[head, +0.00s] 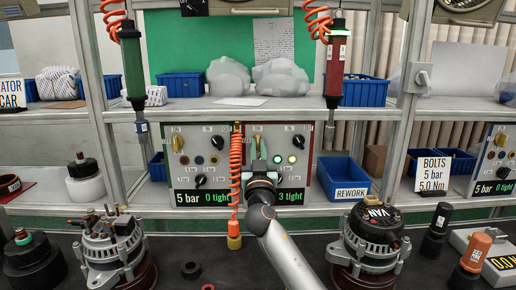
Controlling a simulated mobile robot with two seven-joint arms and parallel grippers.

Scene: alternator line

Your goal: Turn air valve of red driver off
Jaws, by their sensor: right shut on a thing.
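The red driver (335,65) hangs from an orange coiled hose at the upper right of the middle shelf. Its red-framed control panel (296,181) stands on the lower shelf, with two lit lamps and a display reading "3 tight". My right gripper (258,150) is in front of the panel's upper left, shut on the air valve there. My left gripper is not in view.
A green-framed panel (198,184) with a yellow valve handle adjoins on the left. An orange coiled hose (236,165) hangs close to my right gripper. A blue rework bin (343,180) stands right of the panels. Alternators (110,245) (370,238) stand on the dark bench in front.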

